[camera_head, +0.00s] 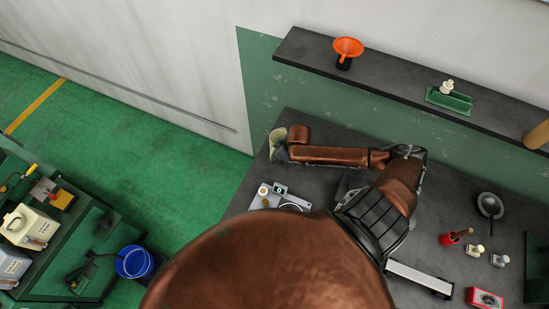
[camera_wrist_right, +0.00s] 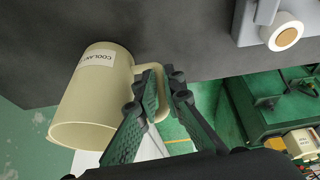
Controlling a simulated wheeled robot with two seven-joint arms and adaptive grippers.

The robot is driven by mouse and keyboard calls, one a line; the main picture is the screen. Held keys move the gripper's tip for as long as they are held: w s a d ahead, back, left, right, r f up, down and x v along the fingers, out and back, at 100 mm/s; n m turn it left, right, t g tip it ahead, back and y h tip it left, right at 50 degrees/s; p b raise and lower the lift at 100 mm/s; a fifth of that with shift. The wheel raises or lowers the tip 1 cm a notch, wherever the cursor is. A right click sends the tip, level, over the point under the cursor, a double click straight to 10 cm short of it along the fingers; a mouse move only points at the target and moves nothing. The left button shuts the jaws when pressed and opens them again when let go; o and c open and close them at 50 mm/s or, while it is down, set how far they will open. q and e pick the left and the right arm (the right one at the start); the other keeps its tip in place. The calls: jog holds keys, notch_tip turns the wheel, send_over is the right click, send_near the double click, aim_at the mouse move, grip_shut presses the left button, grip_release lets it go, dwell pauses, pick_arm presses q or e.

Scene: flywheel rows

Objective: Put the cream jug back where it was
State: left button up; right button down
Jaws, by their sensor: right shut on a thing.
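The cream jug (camera_wrist_right: 92,100), labelled COOLANT, fills the left of the right wrist view, with its handle between my fingers. My right gripper (camera_wrist_right: 160,82) is shut on that handle. In the head view the jug (camera_head: 276,143) shows small at the far left corner of the dark workbench (camera_head: 335,130). My right gripper (camera_head: 285,149) is beside it there, mostly hidden by my copper wrist. I cannot tell whether the jug touches the bench. My left gripper is not in view.
A grey device (camera_head: 264,196) stands on the bench nearer me. A red pot (camera_head: 449,239) and small parts are at right. A blue bucket (camera_head: 134,262) is on the floor.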

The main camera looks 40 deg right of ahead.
jog(key=c, duration=2)
grip_release()
jog(key=shift+c, duration=0.2)
jog(key=v, duration=1.2)
